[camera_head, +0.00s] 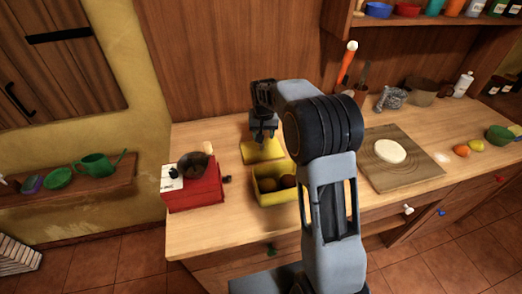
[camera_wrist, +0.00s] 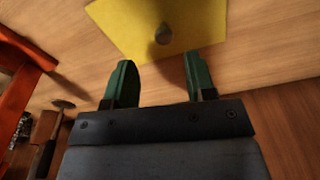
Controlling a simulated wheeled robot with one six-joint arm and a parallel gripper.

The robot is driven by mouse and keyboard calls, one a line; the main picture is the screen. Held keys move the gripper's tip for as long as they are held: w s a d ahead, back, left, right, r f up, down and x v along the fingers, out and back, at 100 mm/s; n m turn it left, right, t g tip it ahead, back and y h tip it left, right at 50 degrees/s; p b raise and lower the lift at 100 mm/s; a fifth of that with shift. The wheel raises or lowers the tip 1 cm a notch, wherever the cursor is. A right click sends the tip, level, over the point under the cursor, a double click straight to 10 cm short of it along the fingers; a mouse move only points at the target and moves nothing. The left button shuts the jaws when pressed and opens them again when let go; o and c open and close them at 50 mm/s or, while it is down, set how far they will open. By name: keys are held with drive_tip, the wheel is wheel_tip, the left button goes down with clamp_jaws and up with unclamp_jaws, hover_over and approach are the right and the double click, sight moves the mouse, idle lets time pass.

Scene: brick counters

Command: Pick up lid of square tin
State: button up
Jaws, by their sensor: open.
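The lid of the square tin is a flat yellow square (camera_head: 262,152) lying on the wooden counter behind the tin. In the wrist view the lid (camera_wrist: 198,24) has a small grey knob (camera_wrist: 163,35) near its middle. The yellow square tin (camera_head: 268,198) stands open in front of it, with brown round things inside. My gripper (camera_head: 262,139) is over the lid, pointing down. In the wrist view its two green fingers (camera_wrist: 160,62) are apart with nothing between them. The knob shows just beyond the fingertips, roughly in line with the gap. The height above the lid is hard to tell.
A cutting board (camera_head: 412,176) with pale dough (camera_head: 390,151) lies to the right, past my arm. A wooden wall (camera_head: 220,60) rises behind the counter.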

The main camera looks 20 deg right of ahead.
sight(262, 147)
drive_tip(key=shift+w+a+f+p, duration=0.1)
drive_tip(key=shift+w+f+p, duration=0.1)
drive_tip(key=shift+f, duration=1.15)
drive_tip(key=shift+w+a+f+p, duration=0.1)
drive_tip(key=shift+f+p, duration=0.1)
drive_tip(key=shift+f, duration=1.15)
drive_tip(key=shift+c, duration=0.2)
clamp_jaws()
